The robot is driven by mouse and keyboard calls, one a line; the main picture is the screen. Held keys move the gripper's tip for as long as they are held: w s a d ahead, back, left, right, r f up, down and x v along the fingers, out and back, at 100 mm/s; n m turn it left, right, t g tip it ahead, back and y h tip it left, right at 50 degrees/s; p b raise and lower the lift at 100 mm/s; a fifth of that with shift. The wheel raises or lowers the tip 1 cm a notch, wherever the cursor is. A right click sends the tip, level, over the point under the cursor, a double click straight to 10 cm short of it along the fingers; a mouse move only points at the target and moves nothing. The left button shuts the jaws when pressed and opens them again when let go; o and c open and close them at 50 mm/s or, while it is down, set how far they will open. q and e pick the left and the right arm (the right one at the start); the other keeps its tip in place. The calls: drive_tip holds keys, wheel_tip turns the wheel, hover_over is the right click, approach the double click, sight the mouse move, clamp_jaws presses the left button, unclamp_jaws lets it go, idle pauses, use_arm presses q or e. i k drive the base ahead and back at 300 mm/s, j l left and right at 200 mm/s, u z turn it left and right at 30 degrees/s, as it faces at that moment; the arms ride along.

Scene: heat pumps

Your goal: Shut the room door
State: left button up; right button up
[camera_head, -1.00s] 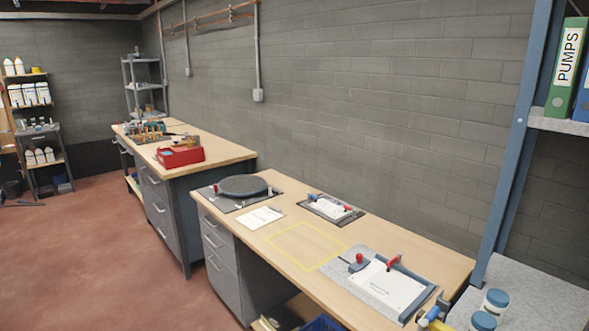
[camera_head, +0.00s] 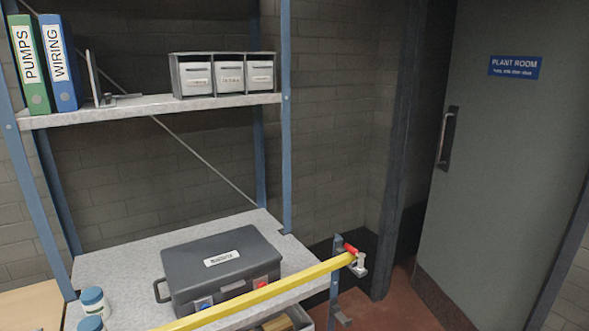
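The room door (camera_head: 510,170) is a grey-green leaf at the right, with a blue "PLANT ROOM" sign (camera_head: 515,67) high on it. A dark upright pull handle (camera_head: 446,138) sits near its left edge. The leaf stands at an angle to the dark door frame (camera_head: 401,150) on its left, with a dark gap between them, so the door looks partly open. Neither of my grippers shows in the head view.
A blue-post shelf rack (camera_head: 287,120) with binders, boxes and a dark grey case (camera_head: 222,268) fills the left. A yellow bar (camera_head: 285,285) crosses its front, ending at a post with a red knob (camera_head: 350,249). Reddish floor (camera_head: 385,312) is clear before the door.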

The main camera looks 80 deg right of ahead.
sight(510, 168)
drive_tip(key=z, duration=3.7)
drive_tip(key=i+z, duration=0.15)
drive_tip(key=i, duration=0.15)
